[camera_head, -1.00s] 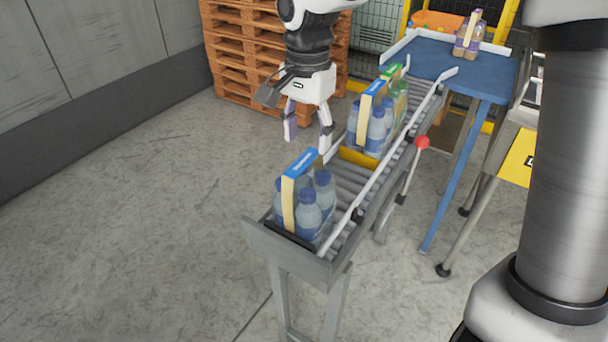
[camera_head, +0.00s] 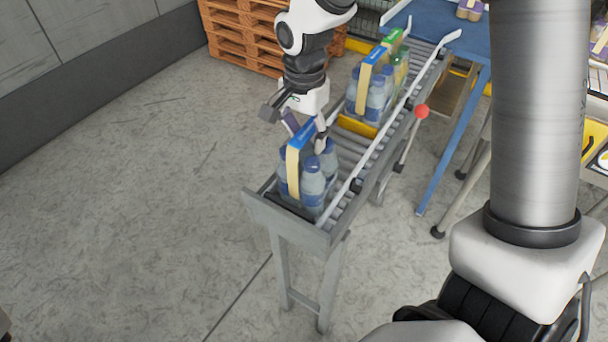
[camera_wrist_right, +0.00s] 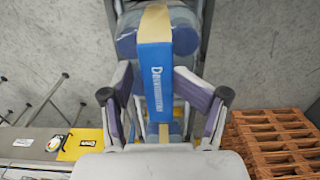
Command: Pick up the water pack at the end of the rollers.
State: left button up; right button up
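The water pack (camera_head: 314,184), clear bottles with blue caps and a blue-topped cream carton band, stands upright at the near end of the roller conveyor (camera_head: 343,195). My right gripper (camera_head: 306,131) is open just above it, with its fingers on either side of the band's blue top. In the right wrist view the blue label (camera_wrist_right: 155,80) lies between the two spread fingers (camera_wrist_right: 158,98), with a gap on each side. The gripper hides part of the pack's top. My left gripper is not in view.
A second water pack (camera_head: 374,100) stands farther up the rollers behind a yellow bar (camera_head: 357,127), with a green-topped pack (camera_head: 399,67) behind it. White guide rails and a red knob (camera_head: 421,111) line the conveyor. A blue table (camera_head: 455,40) and wooden pallets (camera_head: 240,38) stand beyond. Floor at left is clear.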

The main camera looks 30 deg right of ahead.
jog(key=shift+s+a+r, duration=0.1)
jog(key=shift+s+a, duration=0.05)
jog(key=shift+s, duration=0.2)
jog(key=shift+w+f, duration=0.35)
jog(key=shift+w, duration=0.15)
jog(key=shift+s+r, duration=0.15)
jog(key=shift+s, duration=0.1)
grip_shut()
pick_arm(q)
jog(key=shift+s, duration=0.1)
